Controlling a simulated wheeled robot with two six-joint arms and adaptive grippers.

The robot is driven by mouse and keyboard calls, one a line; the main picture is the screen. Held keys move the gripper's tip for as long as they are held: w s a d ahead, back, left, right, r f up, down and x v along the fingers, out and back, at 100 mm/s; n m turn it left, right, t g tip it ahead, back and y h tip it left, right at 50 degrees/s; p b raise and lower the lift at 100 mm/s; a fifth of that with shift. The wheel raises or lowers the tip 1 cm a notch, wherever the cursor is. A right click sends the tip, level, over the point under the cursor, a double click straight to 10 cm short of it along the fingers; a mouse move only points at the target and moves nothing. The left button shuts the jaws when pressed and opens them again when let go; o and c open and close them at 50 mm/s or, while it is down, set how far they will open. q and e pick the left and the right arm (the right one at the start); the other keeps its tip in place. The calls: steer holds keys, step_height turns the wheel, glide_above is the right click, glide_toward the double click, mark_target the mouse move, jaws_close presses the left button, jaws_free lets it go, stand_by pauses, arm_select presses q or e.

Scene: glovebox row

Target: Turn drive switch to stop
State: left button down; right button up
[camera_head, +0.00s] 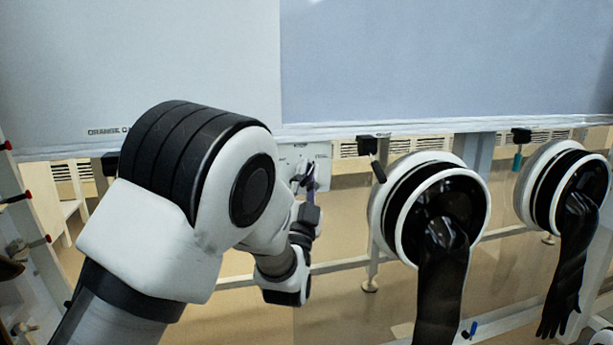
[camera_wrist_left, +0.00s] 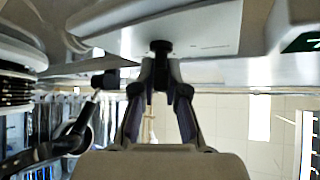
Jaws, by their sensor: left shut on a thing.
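A white switch panel (camera_head: 318,158) hangs below the cabinet's lower edge, mostly behind my left arm in the head view. The drive switch (camera_wrist_left: 160,46) is a small black knob on this light panel (camera_wrist_left: 212,30) in the left wrist view. My left gripper (camera_head: 308,182) is at the panel, its fingertips touching the switch. In the left wrist view my gripper's two fingers (camera_wrist_left: 161,75) come together on the knob. The fingers hide part of the knob, and I cannot read which position it points to.
A round glove port (camera_head: 378,215) with a hanging black glove (camera_head: 440,290) is right of my left gripper, and a second port (camera_head: 530,190) is farther right. A black-handled lever (camera_head: 372,160) sits between panel and first port. Left is a white frame (camera_head: 40,250).

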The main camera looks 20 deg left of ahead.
arm_select(q)
steer(key=c, duration=1.2)
jaws_free()
steer(key=v, duration=0.7)
steer(key=shift+s+f, duration=0.2)
steer(key=shift+s, duration=0.05)
